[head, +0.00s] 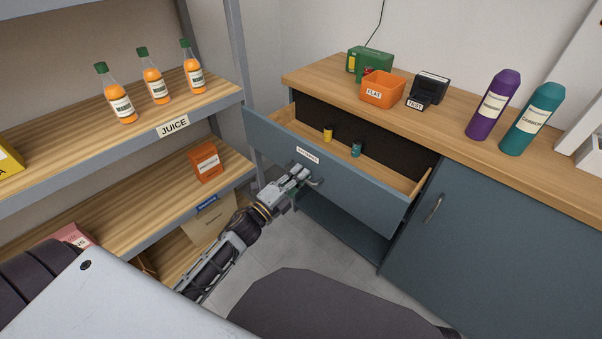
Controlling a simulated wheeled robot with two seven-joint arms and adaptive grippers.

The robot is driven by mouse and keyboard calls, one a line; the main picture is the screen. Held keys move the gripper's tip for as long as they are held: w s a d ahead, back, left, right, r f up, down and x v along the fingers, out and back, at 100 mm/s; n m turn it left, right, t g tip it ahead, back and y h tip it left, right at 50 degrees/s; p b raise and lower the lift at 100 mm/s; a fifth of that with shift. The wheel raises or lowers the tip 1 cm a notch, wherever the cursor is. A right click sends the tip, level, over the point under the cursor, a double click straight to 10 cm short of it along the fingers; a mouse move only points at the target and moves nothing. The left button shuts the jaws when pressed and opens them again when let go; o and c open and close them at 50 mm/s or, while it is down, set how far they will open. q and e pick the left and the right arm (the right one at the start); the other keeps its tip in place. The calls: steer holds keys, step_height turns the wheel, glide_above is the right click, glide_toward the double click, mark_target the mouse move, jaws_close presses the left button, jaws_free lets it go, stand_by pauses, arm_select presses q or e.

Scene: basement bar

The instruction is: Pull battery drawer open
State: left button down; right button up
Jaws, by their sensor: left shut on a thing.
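The battery drawer (345,184) is a blue-grey drawer with a small white label, under the wooden counter. It stands pulled out, and its inside shows. A yellow battery (328,134) and a teal battery (356,148) stand upright in it. My left gripper (304,180) is at the drawer's front, below the label, shut on the drawer handle (316,183). The gripper hides part of the handle. My right gripper is not in view.
On the counter (448,129) stand a green device (370,63), an orange bin (382,90), a black tester (429,89) and two bottles (494,103). A shelf unit (130,130) with juice bottles stands close left. A closed cabinet door (490,250) is right.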

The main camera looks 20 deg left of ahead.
arm_select(q)
steer(key=c, duration=1.5)
jaws_free()
steer(key=shift+v, duration=6)
